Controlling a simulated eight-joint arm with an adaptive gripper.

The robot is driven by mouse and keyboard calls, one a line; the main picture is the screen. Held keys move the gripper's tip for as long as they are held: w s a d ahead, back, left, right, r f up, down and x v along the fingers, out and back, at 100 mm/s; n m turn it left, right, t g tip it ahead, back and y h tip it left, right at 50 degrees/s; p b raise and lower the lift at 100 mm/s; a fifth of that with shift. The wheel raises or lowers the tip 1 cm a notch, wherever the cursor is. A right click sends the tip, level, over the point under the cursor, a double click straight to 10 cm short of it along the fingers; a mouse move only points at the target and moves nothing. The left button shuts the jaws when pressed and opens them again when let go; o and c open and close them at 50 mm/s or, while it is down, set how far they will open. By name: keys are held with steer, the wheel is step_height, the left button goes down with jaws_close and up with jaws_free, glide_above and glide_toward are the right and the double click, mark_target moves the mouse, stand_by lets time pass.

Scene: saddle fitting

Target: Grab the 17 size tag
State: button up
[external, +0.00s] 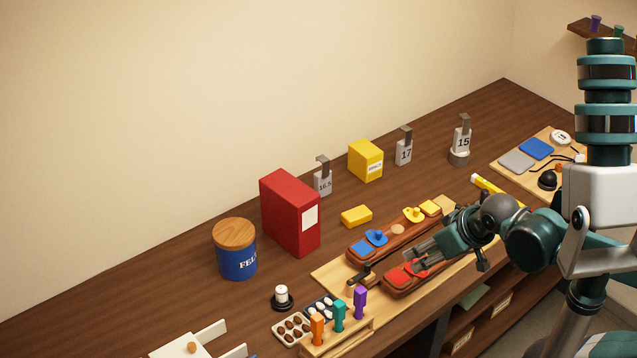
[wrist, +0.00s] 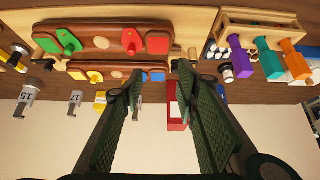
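The 17 size tag (external: 404,152) is a small light plate marked 17 with a dark grey upper part. It stands toward the back of the table, between the yellow box and the 15 tag. In the wrist view the 17 tag (wrist: 75,98) shows upside down at the left, outside the fingers. My gripper (external: 414,254) is over the front red-brown wooden rack, well in front of and apart from the tag. In the wrist view my gripper (wrist: 160,82) has its two dark green fingers spread, with nothing held between them.
The 15 tag (external: 462,142) stands on a round base to the right, and the 16.5 tag (external: 322,182) to the left. A yellow box (external: 366,160) and red box (external: 290,212) stand nearby. Wooden racks (external: 368,250) lie in front. Bare table surrounds the 17 tag's front.

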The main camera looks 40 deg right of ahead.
stand_by(0.3)
steer(key=w+d+r+m+g+p, duration=0.1)
steer(key=w+d+r+m+p, duration=0.2)
steer(key=w+r, duration=0.7)
steer(key=w+d+r+m+g+h+p, duration=0.1)
steer(key=w+d+r+m+h, duration=0.15)
steer(key=w+d+r, duration=0.45)
steer(key=m+g+p, duration=0.5)
steer(key=m+p, duration=0.3)
steer(key=m, duration=0.5)
glide_above(404, 129)
steer(key=a+f+x, duration=0.1)
steer(key=a+x, duration=0.1)
steer(key=x, duration=1)
steer(key=shift+h, duration=0.45)
step_height(404, 129, down, 13)
steer(key=shift+s+a+r, duration=0.1)
steer(key=shift+f, duration=0.3)
